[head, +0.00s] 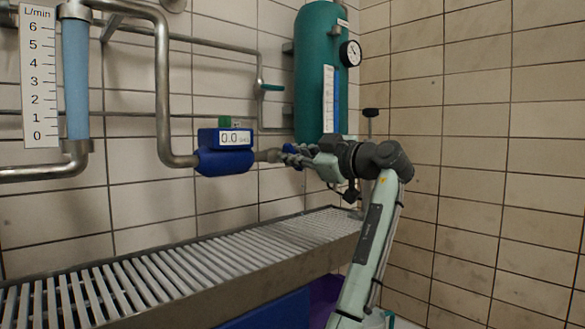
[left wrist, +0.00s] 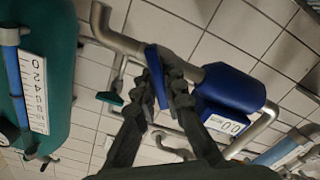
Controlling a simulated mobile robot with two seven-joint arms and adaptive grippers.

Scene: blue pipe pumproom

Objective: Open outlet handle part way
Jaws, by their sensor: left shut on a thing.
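The outlet handle is a blue lever (left wrist: 156,76) on the metal outlet pipe. In the left wrist view it stands between the two dark fingers of my left gripper (left wrist: 166,76), which is shut on it. In the head view my left gripper (head: 291,153) is at the pipe end, just right of the blue flow meter (head: 224,160), and its fingers hide most of the handle. The meter display reads 0.0. My right gripper is in neither view.
A green tank (head: 315,75) with a pressure gauge (head: 350,54) stands behind my gripper. A green-handled valve (head: 271,87) is on the wall pipe. A slatted metal grating (head: 180,265) runs below. A flow tube (head: 76,80) with an L/min scale (head: 38,75) is at the left.

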